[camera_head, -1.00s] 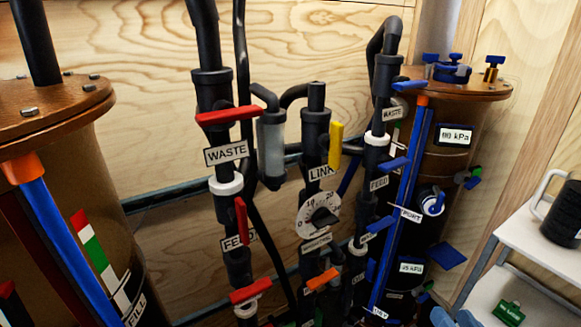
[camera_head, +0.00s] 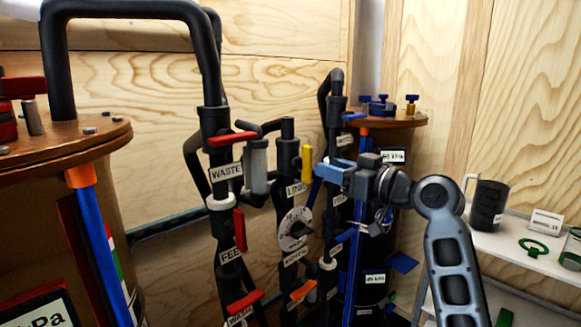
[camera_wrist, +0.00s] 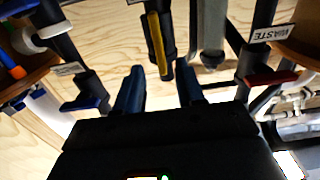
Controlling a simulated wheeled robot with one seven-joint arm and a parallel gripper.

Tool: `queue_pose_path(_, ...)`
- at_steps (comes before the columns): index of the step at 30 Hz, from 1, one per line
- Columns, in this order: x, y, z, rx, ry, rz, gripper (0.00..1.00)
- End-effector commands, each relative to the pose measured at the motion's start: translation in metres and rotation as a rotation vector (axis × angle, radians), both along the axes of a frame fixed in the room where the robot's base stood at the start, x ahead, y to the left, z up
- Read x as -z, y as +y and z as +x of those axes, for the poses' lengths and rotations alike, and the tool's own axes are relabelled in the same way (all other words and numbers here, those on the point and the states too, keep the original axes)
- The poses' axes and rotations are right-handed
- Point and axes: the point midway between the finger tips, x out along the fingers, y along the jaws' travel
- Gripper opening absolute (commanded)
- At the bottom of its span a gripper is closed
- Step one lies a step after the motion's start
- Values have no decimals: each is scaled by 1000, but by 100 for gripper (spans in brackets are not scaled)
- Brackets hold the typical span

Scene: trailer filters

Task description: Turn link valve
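The link valve has a yellow handle (camera_head: 306,164) that stands upright along a black pipe, above the LINK label (camera_head: 296,189). In the wrist view the yellow handle (camera_wrist: 155,42) lies just beyond the fingertips, roughly between them. My gripper (camera_head: 322,173) is just to the right of the handle in the head view, with its blue fingers pointing left toward it. In the wrist view my gripper (camera_wrist: 157,78) is open, with one finger on each side and nothing between them. I cannot see any contact with the handle.
Red-handled WASTE (camera_head: 232,138) and FEED (camera_head: 239,230) valves stand left of the link pipe. A round dial (camera_head: 294,229) sits below LINK. A brown tank (camera_head: 60,215) fills the left; another stands behind my arm. A shelf with a dark mug (camera_head: 487,205) is at right.

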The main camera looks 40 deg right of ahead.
Motion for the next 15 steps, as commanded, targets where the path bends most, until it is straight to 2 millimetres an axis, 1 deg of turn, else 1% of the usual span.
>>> queue_pose_path(5, -1, 2, 23, -2, 2, 0, 38)
queue_pose_path(9, -1, 3, 46, -1, 2, 1, 38)
queue_pose_path(15, 0, 3, 67, 1, 1, 2, 38)
